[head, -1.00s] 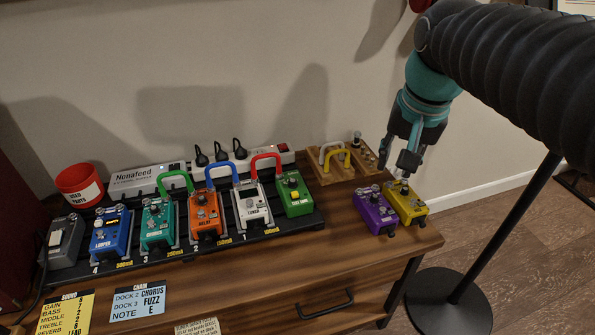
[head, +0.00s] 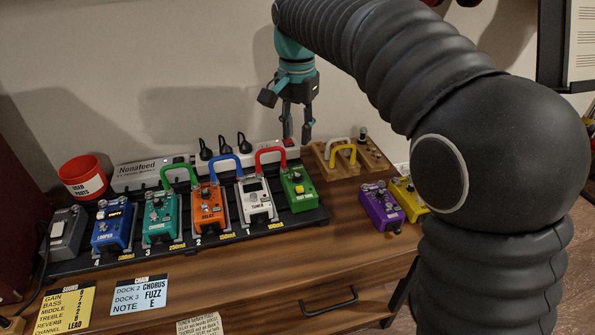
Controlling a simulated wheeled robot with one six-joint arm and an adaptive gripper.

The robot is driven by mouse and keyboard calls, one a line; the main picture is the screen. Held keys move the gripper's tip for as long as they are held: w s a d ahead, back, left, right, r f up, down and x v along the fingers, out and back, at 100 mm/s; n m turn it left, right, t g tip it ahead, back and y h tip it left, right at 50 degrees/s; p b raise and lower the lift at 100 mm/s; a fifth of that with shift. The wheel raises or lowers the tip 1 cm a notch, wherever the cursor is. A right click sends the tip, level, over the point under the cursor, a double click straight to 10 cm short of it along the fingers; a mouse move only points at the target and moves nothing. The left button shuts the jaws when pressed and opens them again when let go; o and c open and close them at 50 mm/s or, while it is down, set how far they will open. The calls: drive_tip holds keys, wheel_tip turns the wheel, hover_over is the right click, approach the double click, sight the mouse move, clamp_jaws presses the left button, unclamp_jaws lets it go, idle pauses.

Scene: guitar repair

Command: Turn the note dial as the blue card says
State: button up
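The blue card (head: 140,295) lies at the table's front left and reads CHAIN, DOCK 2 CHORUS, DOCK 3 FUZZ, NOTE E. A green pedal (head: 299,188) with a yellow knob (head: 300,188) stands at the right end of the pedalboard; its lettering is too small to read, so I cannot tell if this knob is the note dial. The white tuner pedal (head: 257,201) stands left of it, its screen dark. My gripper (head: 297,140) points down, fingers apart and empty, seen above and behind the green pedal. It appears clear of the pedals.
Orange (head: 208,211), teal (head: 160,219) and blue (head: 111,228) pedals stand on the board, with coloured cable loops behind. Purple (head: 381,207) and yellow pedals (head: 407,194) stand off the board. A wooden block (head: 318,160) holds spare loops. My arm hides the right side.

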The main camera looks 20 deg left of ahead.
sight(297, 175)
wheel_tip(297, 175, down, 11)
drive_tip(key=shift+b, duration=0.6)
clamp_jaws()
